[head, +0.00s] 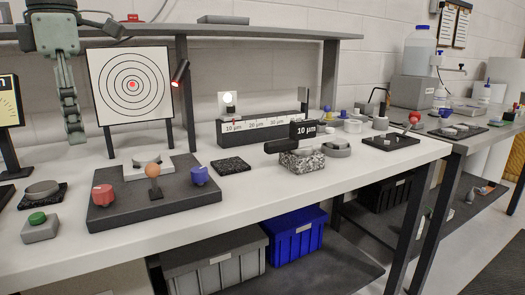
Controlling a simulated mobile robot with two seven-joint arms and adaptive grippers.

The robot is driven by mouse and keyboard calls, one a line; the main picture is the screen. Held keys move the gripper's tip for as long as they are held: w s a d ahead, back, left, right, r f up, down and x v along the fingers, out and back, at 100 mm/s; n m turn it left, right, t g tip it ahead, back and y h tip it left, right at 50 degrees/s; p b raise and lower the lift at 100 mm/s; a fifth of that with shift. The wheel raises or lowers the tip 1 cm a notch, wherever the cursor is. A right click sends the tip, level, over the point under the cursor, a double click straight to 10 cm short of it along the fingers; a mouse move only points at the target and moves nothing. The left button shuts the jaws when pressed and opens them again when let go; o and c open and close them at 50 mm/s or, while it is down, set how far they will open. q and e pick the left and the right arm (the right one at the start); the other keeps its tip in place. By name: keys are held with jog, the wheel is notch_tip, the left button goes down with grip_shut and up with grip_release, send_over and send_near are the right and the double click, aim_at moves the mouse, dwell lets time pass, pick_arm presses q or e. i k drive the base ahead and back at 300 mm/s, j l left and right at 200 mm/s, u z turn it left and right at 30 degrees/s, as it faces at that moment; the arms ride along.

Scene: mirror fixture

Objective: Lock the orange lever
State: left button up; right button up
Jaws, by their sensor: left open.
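The mirror fixture's dark base plate (125,213) lies on the white bench at left. On it stand a red knob (103,195), a blue knob (199,176) and a light block with a round mirror mount (134,171). The orange lever (153,171) is a round orange knob on a short dark upright piece at the front middle of the plate. Whether it is locked I cannot tell. My left gripper (75,136) hangs from the top left, fingers down, open and empty. It is above and left of the fixture, apart from the lever. My right gripper is out of view.
A target board (131,90) and a red-tipped lamp (180,73) stand behind the fixture. A green button box (39,227) is at the front left. A black textured pad (231,165) and a speckled block (303,160) lie to the right. The bench in front of the fixture is clear.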

aim_at(154, 180)
jog(key=k, duration=1.4)
